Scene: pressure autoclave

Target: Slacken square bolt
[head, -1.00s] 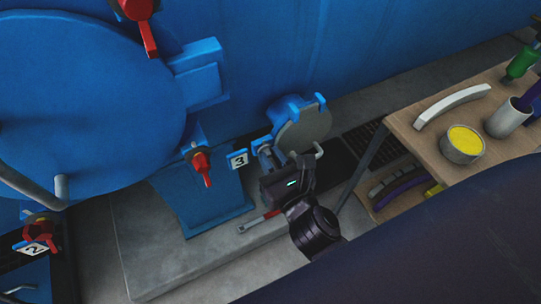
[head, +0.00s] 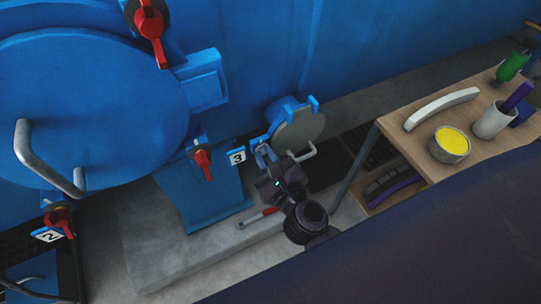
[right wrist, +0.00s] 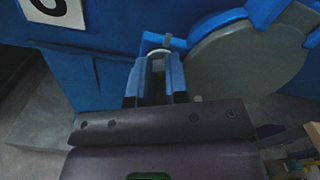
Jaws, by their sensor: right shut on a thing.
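My right gripper (head: 264,157) is beside the small round grey hatch (head: 301,132) with a blue rim, right of the number 3 plate (head: 237,157). In the right wrist view, its two upright fingers (right wrist: 157,78) are shut on a narrow part between them, at the left side of the hatch. This part appears to be the square bolt (right wrist: 158,66); the fingers hide most of it, so its head shape cannot be made out. My left gripper is not in view.
A large blue door (head: 85,110) with a bent grey handle stands at left. Red clamps (head: 202,160) sit near it. A wooden shelf (head: 400,132) at right holds a white curved bar, a yellow-filled tin and a cup.

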